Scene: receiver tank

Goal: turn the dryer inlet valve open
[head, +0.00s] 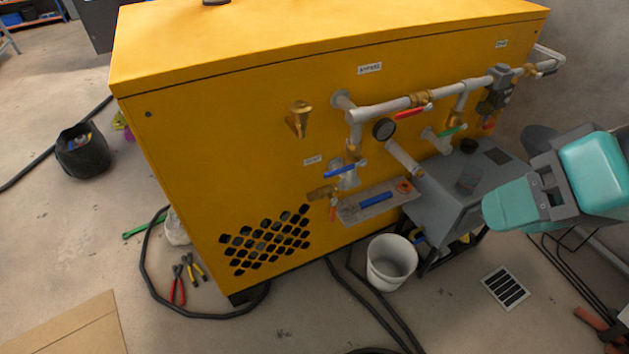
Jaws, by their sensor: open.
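The yellow machine cabinet (235,130) carries grey pipework with several lever valves on its front. One red lever (405,112) lies along the upper pipe. A blue lever (345,170) sits lower left, and a green lever (450,131) sits to the right, below the upper pipe. Smaller red levers show near the blue one (333,211) and at the far right (488,124). The labels are too small to read surely, so I cannot tell which valve is the dryer inlet. My teal and grey arm is at the right, apart from the levers; my gripper's jaws do not show.
A round gauge (383,129) sits among the pipes. A tool shelf (378,207) sticks out below the blue lever. A grey unit (455,195) stands before the cabinet's right part. A white bucket (391,262), red-handled pliers (177,285) and dark hoses lie on the floor.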

